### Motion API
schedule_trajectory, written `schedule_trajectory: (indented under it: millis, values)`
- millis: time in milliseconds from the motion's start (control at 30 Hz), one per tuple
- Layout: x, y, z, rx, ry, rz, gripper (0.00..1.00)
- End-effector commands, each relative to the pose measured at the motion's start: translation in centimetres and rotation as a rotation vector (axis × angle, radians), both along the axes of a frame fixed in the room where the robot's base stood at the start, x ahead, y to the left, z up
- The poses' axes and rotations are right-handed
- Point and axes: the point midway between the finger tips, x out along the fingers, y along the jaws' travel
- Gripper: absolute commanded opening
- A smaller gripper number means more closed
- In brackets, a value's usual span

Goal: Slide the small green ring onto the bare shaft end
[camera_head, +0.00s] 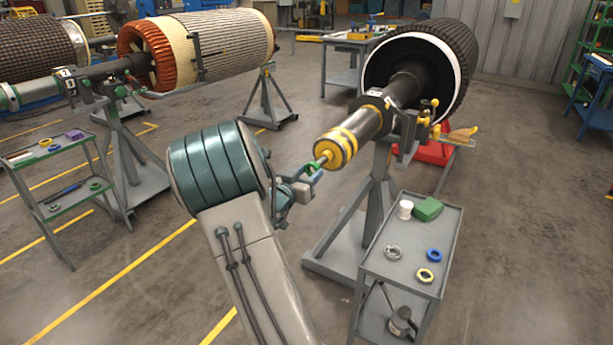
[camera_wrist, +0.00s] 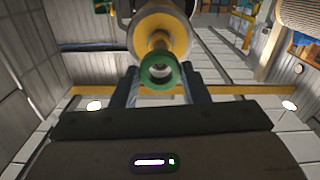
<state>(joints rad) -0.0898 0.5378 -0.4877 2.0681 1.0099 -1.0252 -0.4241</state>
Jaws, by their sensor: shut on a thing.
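The small green ring (camera_head: 312,169) is held in my gripper (camera_head: 309,174), close to the tip of the bare shaft end (camera_head: 325,157). In the wrist view the green ring (camera_wrist: 161,73) sits between the two fingers of my gripper (camera_wrist: 160,88). The yellow shaft end (camera_wrist: 158,41) shows just above and behind the ring there, nearly in line with it but a little higher. The ring's hole looks open, with a pale spot through it. I cannot tell whether the ring touches the shaft tip.
A grey stand (camera_head: 376,205) carries the shaft and dark rotor (camera_head: 450,50). Another cart (camera_head: 22,161) stands left.

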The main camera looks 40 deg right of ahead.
Motion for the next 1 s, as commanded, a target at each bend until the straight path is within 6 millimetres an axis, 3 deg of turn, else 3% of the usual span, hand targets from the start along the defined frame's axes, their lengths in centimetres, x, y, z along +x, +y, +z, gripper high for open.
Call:
schedule_trajectory:
  millis: [1000]
  values:
    - [0.5, -1.1, 0.1, -0.001, -0.001, 0.000, 0.21]
